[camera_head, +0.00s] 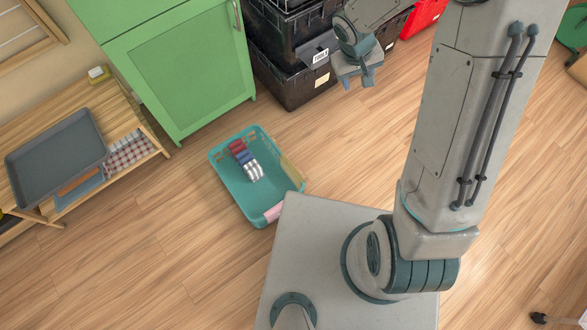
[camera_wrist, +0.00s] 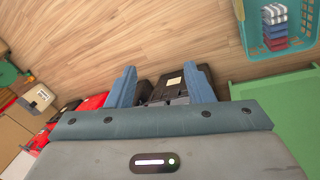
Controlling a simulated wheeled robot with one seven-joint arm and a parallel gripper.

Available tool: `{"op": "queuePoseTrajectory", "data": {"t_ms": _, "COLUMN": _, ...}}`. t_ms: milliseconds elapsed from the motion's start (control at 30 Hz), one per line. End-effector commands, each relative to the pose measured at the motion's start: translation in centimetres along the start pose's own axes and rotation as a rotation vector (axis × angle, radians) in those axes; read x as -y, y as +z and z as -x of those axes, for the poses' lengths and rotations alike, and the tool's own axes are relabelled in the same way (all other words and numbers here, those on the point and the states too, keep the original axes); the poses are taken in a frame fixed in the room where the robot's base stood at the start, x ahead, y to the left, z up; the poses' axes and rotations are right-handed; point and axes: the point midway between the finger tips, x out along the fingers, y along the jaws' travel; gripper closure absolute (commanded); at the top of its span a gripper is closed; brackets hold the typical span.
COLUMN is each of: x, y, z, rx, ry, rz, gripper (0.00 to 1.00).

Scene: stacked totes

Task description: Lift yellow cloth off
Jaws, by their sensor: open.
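A yellow cloth (camera_head: 293,167) appears as a pale yellow strip along the right rim of a teal basket (camera_head: 233,193) on the floor in the head view. I cannot tell how much of it hangs outside. My gripper (camera_head: 357,84) is open and empty near the black totes, well away from the cloth. Its two blue fingers stand apart in the wrist view (camera_wrist: 162,88).
The basket also holds red, blue and striped folded cloths (camera_head: 253,171) and a pink cloth (camera_head: 274,212). Black stacked totes (camera_head: 290,82), a red tote (camera_head: 423,17) and a green cabinet (camera_head: 190,75) stand behind. A wooden bench (camera_head: 122,118) holds a grey tray (camera_head: 57,157). Floor around the basket is mostly clear.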

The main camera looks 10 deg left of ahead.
Motion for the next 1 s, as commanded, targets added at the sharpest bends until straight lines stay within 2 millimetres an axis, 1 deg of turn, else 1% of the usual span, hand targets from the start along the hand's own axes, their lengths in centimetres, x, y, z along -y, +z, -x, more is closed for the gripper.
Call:
{"op": "queuePoseTrajectory", "data": {"t_ms": 33, "x": 2.2, "y": -0.5, "z": -4.5, "rx": 0.009, "ry": -0.013, "rz": 0.038, "gripper": 0.53}}
{"op": "queuePoseTrajectory", "data": {"t_ms": 133, "x": 5.8, "y": -1.6, "z": -10.3, "rx": 0.008, "ry": -0.039, "rz": 0.101, "gripper": 0.53}}
{"op": "queuePoseTrajectory", "data": {"t_ms": 167, "x": 7.0, "y": -1.8, "z": -12.1, "rx": 0.009, "ry": -0.048, "rz": 0.121, "gripper": 0.53}}
{"op": "queuePoseTrajectory", "data": {"t_ms": 200, "x": 8.5, "y": -2.0, "z": -14.4, "rx": 0.01, "ry": -0.062, "rz": 0.145, "gripper": 0.53}}
{"op": "queuePoseTrajectory", "data": {"t_ms": 267, "x": 11.0, "y": -2.2, "z": -18.0, "rx": 0.011, "ry": -0.085, "rz": 0.181, "gripper": 0.53}}
{"op": "queuePoseTrajectory", "data": {"t_ms": 300, "x": 12.7, "y": -2.1, "z": -20.3, "rx": 0.013, "ry": -0.102, "rz": 0.205, "gripper": 0.53}}
{"op": "queuePoseTrajectory", "data": {"t_ms": 367, "x": 15.2, "y": -1.9, "z": -23.7, "rx": 0.015, "ry": -0.128, "rz": 0.237, "gripper": 0.53}}
{"op": "queuePoseTrajectory", "data": {"t_ms": 400, "x": 16.9, "y": -1.7, "z": -25.8, "rx": 0.017, "ry": -0.146, "rz": 0.258, "gripper": 0.53}}
{"op": "queuePoseTrajectory", "data": {"t_ms": 500, "x": 20.6, "y": -0.9, "z": -30.4, "rx": 0.022, "ry": -0.189, "rz": 0.299, "gripper": 0.53}}
{"op": "queuePoseTrajectory", "data": {"t_ms": 600, "x": 23.4, "y": 0.1, "z": -33.7, "rx": 0.028, "ry": -0.224, "rz": 0.33, "gripper": 0.53}}
{"op": "queuePoseTrajectory", "data": {"t_ms": 700, "x": 25.1, "y": 0.8, "z": -35.7, "rx": 0.032, "ry": -0.248, "rz": 0.349, "gripper": 0.53}}
{"op": "queuePoseTrajectory", "data": {"t_ms": 867, "x": 26.5, "y": 1.3, "z": -37.6, "rx": 0.035, "ry": -0.264, "rz": 0.361, "gripper": 0.53}}
{"op": "queuePoseTrajectory", "data": {"t_ms": 1000, "x": 27.2, "y": 1.6, "z": -40.1, "rx": 0.036, "ry": -0.264, "rz": 0.361, "gripper": 0.53}}
